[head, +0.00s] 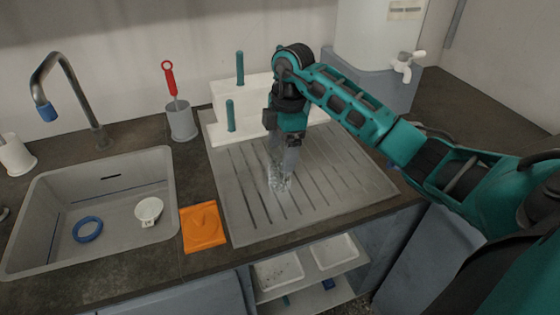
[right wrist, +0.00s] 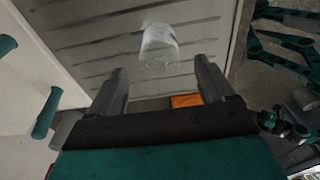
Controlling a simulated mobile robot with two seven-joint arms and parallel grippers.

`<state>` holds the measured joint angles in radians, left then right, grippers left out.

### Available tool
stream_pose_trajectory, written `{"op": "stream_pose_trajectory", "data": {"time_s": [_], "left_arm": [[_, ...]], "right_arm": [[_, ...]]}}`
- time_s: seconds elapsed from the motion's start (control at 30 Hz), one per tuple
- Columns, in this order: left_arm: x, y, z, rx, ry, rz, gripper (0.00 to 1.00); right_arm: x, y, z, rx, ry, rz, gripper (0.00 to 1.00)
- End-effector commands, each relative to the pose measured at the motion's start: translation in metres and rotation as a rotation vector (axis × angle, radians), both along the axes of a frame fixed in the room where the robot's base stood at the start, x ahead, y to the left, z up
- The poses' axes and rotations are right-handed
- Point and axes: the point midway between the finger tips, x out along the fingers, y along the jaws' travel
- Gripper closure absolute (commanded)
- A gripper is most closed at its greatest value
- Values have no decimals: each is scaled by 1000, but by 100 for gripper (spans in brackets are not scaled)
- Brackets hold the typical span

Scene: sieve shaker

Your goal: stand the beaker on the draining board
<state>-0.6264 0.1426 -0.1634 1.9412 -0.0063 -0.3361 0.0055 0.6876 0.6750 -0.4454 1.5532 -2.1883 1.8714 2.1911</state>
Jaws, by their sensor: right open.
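The beaker (head: 279,182) is clear glass and hard to make out against the grooved grey draining board (head: 240,205). It appears to stand on the board, directly below my right gripper (head: 283,156). The right gripper points down and its fingers are apart. In the right wrist view, the beaker (right wrist: 159,48) shows beyond the gap between the open fingertips (right wrist: 161,68), with nothing gripped. Whether the fingers still overlap the beaker's top is unclear. My left gripper is not in view.
A white rack with teal pegs (head: 236,110) stands at the board's back. An orange cloth (head: 203,227) lies left of the board. The sink (head: 105,190) holds a blue ring (head: 88,229) and a white cup-like piece (head: 149,211). The board's front and right are clear.

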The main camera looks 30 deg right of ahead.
Motion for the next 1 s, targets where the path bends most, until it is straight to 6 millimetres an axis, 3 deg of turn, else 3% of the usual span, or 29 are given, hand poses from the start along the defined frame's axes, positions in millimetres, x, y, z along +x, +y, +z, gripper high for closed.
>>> {"op": "stream_pose_trajectory", "data": {"time_s": [0.1,0.33,1.0], "left_arm": [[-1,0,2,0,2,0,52],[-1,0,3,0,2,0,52],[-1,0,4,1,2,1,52]], "right_arm": [[0,-3,28,-1,-5,-1,18],[-1,-6,61,0,-2,-1,18],[-2,-6,67,2,0,1,18]]}}
